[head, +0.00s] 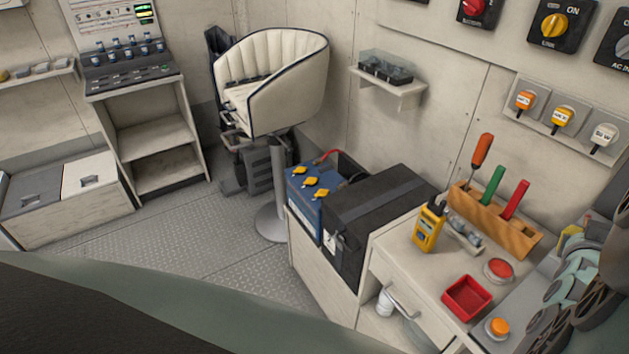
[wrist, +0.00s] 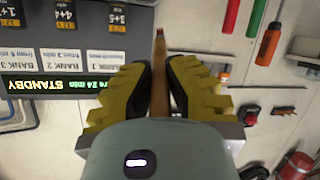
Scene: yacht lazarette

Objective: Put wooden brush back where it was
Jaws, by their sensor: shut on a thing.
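The wooden brush (wrist: 160,50) shows in the wrist view as a narrow brown wooden piece with a reddish tip, pointing up the picture. My gripper (wrist: 160,82) has yellow, stepped fingers with dark pads, shut on the brush from both sides. The lower part of the brush is hidden behind the fingers and my grey-green wrist housing. I cannot make out bristles. In the head view I can make out neither the brush nor the gripper's fingertips.
The head view shows a worktop with a wooden tool rack (head: 495,219), a yellow meter (head: 428,229), a red tray (head: 467,298) and a red-topped round tin (head: 498,270). A black case (head: 372,213) and blue battery (head: 308,200) stand left. Floor (head: 190,240) is clear.

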